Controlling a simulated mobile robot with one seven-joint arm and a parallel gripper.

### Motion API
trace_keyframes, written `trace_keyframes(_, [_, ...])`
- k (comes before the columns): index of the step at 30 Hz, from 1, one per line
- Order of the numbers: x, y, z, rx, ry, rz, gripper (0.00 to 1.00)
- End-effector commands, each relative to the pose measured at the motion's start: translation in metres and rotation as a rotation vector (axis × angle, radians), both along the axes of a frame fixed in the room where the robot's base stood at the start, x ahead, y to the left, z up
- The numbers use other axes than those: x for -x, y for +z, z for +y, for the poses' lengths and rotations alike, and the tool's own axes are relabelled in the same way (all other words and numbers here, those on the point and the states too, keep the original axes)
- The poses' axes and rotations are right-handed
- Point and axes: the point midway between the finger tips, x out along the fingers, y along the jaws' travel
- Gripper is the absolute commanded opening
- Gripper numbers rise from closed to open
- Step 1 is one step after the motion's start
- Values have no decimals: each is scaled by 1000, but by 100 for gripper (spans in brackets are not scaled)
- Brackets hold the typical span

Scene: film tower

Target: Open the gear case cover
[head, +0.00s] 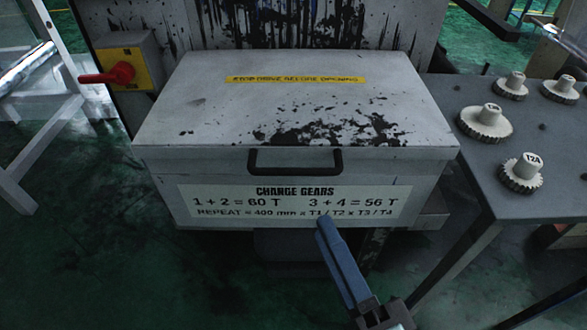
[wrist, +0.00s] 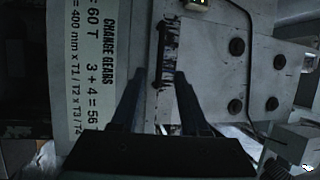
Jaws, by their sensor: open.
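The gear case (head: 165,190) is a grey box with a scuffed, paint-spattered cover (head: 210,105), which lies closed. A black bar handle (head: 296,168) is on the cover's front. Below it is a white label (head: 230,191) reading CHANGE GEARS, seen sideways in the wrist view (wrist: 85,70). My gripper (head: 323,222) is below and slightly right of the handle, in front of the label's lower edge, apart from the handle. In the wrist view my gripper (wrist: 160,77) has its two fingers spread with nothing between them. A dark vertical bar there, probably the handle (wrist: 159,50), shows beyond the fingertips.
A yellow strip (head: 295,79) with warning text is on the cover. A red rotary switch (head: 108,75) on a yellow plate is at left. A grey table (head: 470,175) with several pale gears (head: 485,122) stands close on the right. Dark green floor (head: 120,270) is open at front left.

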Motion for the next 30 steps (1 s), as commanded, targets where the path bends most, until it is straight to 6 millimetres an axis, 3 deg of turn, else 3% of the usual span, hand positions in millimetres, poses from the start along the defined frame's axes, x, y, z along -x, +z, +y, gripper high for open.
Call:
trace_keyframes(9, [-61,14,27,1,4,-4,45])
trace_keyframes(15, [-89,18,38,2,2,-3,45])
trace_keyframes(21, [-101,20,43,2,0,-2,45])
trace_keyframes(29, [-101,19,43,3,-1,-1,45])
trace_keyframes(30, [-101,19,43,3,-1,-1,39])
